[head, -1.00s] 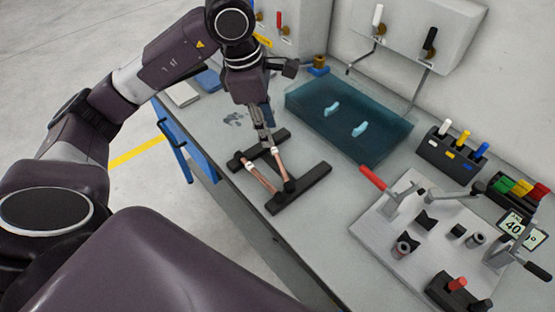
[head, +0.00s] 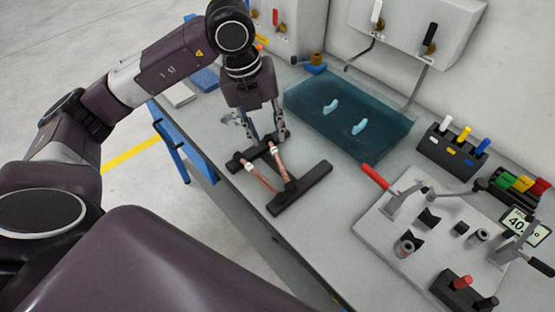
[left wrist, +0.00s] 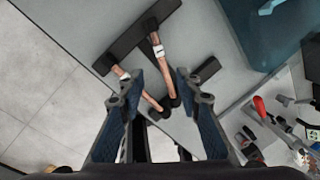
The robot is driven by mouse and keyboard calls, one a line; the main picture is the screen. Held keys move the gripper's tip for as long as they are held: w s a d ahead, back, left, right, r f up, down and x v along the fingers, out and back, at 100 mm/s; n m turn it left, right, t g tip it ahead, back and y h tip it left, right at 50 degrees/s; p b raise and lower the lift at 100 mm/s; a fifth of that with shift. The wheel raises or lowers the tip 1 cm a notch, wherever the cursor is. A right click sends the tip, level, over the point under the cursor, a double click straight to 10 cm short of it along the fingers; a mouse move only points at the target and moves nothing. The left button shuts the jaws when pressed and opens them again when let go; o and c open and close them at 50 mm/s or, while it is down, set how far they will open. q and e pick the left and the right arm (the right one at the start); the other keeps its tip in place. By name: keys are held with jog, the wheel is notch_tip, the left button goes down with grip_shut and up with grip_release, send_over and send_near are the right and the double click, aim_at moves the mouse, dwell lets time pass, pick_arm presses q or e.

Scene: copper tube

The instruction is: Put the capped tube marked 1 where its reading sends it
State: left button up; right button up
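Two copper tubes, each with a white band, lie side by side across a black rack (head: 318,175) on the bench. One is the right tube (head: 282,168), also in the left wrist view (left wrist: 166,68); the other is the left tube (head: 262,179), also in the wrist view (left wrist: 145,94). Their near ends look dark, and the band marks are too small to read. My left gripper (head: 264,138) is open and empty over the rack's far end, its fingers spread; in the wrist view the fingers (left wrist: 153,88) frame the tubes. My right gripper is not in view.
A blue translucent tray (head: 384,145) with two pale pieces lies behind the rack. To the right are a clamp plate (head: 375,225), a display reading about 40 (head: 518,224), a block with white, yellow and blue pegs (head: 450,155) and a block with coloured tabs (head: 505,190).

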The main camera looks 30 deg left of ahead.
aim_at(276, 155)
pick_arm(q)
jog(key=f+n+p, duration=0.1)
jog(key=f, duration=0.1)
jog(key=w+f+n, duration=0.1)
jog(key=f, duration=0.2)
jog(key=d+f+p, duration=0.1)
jog(key=f, duration=0.1)
jog(key=shift+w+d+f+n+p, duration=0.1)
jog(key=shift+w+f+n+p, duration=0.1)
jog(key=shift+w+n+p, duration=0.15)
jog(key=shift+f, duration=0.3)
grip_shut()
